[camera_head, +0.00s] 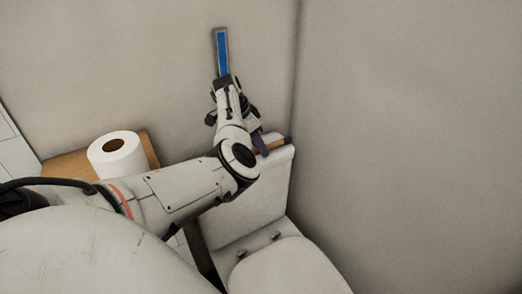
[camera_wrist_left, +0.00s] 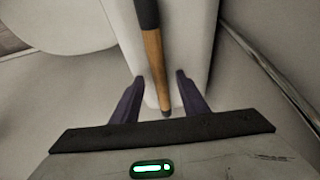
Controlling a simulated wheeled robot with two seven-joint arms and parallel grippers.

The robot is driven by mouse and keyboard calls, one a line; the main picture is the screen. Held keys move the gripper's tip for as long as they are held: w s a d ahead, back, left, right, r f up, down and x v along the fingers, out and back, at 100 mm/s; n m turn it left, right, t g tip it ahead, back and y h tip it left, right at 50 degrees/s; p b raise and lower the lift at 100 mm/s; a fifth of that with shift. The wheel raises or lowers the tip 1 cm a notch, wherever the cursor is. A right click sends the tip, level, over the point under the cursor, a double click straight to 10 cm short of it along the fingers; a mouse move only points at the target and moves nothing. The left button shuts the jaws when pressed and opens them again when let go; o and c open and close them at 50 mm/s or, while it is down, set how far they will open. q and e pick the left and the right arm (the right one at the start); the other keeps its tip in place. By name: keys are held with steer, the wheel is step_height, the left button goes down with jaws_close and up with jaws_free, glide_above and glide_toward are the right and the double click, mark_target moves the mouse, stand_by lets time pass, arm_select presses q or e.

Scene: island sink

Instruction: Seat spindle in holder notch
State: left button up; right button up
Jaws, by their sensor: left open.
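The spindle (camera_head: 272,147), a tan wooden rod with dark ends, lies on top of the white toilet tank in the head view. In the left wrist view the spindle (camera_wrist_left: 155,62) runs from the top edge down between the two purple fingers of my left gripper (camera_wrist_left: 160,78). That gripper is open, with a gap on each side of the rod. In the head view my left gripper (camera_head: 259,144) is at the rod's left part, and the arm hides that end. I cannot make out a holder notch. My right gripper is not in view.
The toilet tank (camera_head: 245,207) stands close to the wall corner, with the toilet lid (camera_head: 290,270) in front. A paper roll (camera_head: 117,155) stands on a wooden surface (camera_head: 66,165) at the left. A blue strip (camera_head: 222,52) shows against the back wall, above the arm.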

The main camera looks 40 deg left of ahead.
arm_select(q)
steer(key=shift+f, duration=0.15)
jaws_close()
